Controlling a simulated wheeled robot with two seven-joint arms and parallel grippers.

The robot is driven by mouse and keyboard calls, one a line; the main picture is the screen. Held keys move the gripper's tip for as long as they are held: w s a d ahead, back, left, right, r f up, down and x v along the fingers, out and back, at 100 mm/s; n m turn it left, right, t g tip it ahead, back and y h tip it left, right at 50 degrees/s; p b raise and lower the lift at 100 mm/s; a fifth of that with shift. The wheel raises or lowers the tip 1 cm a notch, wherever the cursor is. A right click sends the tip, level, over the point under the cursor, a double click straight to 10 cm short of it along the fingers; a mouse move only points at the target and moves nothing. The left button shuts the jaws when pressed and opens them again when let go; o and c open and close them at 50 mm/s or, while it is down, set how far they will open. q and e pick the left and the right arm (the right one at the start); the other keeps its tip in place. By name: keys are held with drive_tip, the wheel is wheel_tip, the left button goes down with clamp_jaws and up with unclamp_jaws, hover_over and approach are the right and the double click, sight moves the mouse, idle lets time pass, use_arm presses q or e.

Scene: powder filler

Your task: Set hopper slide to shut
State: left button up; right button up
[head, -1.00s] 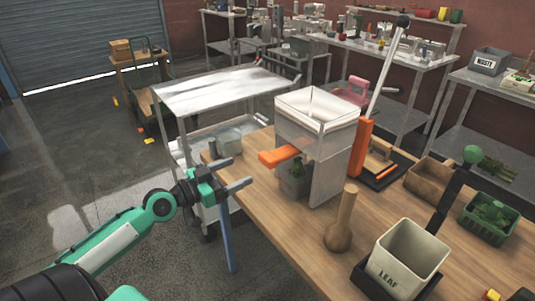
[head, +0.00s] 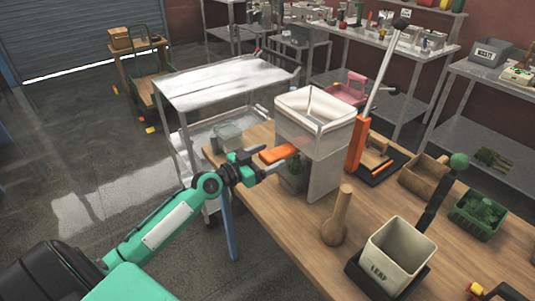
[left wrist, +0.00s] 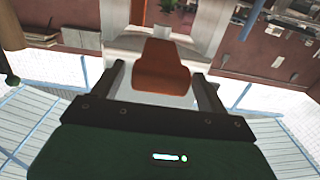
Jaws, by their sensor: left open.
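The hopper (head: 318,108) is a clear-walled box on a grey stand on the wooden bench. Its orange slide (head: 277,153) sticks out to the left below the box. A dark green container (head: 292,176) sits under the slide. My left gripper (head: 272,164) is open at the slide's outer end. In the left wrist view, the orange slide (left wrist: 161,68) lies between the two open fingers, with gaps on both sides. I cannot tell whether a finger touches it. My right gripper is not in view.
A wooden pestle (head: 338,220), a LEAF bin (head: 398,258) and an orange-based lever press (head: 357,145) stand on the wooden bench (head: 290,228). A metal cart (head: 225,87) stands behind my left arm.

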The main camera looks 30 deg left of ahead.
sight(280, 151)
use_arm(q)
drive_tip(key=shift+w, duration=0.15)
drive_tip(key=shift+c, duration=0.3)
drive_tip(key=c, duration=1.3)
drive_tip(key=shift+b+x, duration=0.35)
drive_tip(key=shift+x, duration=1.8)
drive_tip(key=shift+c, duration=0.2)
drive_tip(key=shift+r, duration=0.1)
drive_tip(key=o, duration=1.3)
drive_tip(key=shift+d, duration=0.1)
drive_tip(key=shift+c, duration=0.2)
drive_tip(key=shift+o, duration=0.7)
drive_tip(key=shift+w, duration=0.1)
